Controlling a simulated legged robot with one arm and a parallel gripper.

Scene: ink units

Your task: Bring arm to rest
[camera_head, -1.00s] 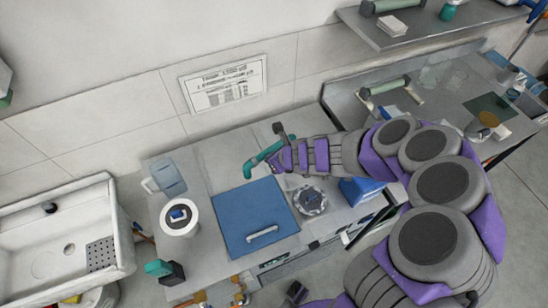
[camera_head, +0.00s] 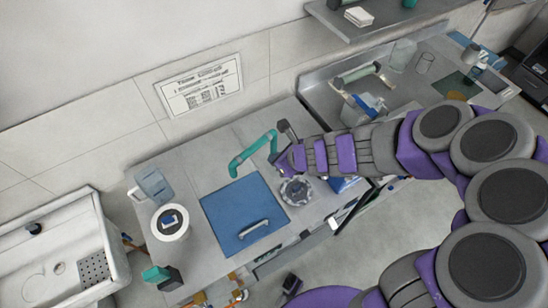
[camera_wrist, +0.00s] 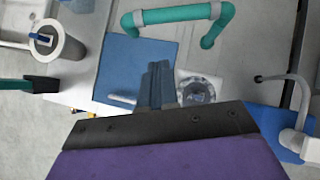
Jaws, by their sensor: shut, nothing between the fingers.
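My arm reaches in from the right in the head view, over the counter. My gripper shows in the wrist view (camera_wrist: 156,82) with its dark fingers together and nothing between them. It hangs above the counter, beside the blue square panel (camera_head: 243,208), which also shows in the wrist view (camera_wrist: 140,65). A teal bent pipe handle (camera_head: 252,152) lies close to the arm's end in the head view. In the wrist view the teal handle (camera_wrist: 172,15) is apart from the fingers. A round clear-rimmed dish (camera_head: 296,191) sits under the wrist.
A white canister (camera_head: 170,222) and a clear jug (camera_head: 153,185) stand on the counter's left. A white sink (camera_head: 50,255) is at far left. A steel bench (camera_head: 440,92) and a wall shelf (camera_head: 385,18) are at upper right. A blue box (camera_wrist: 272,128) shows in the wrist view.

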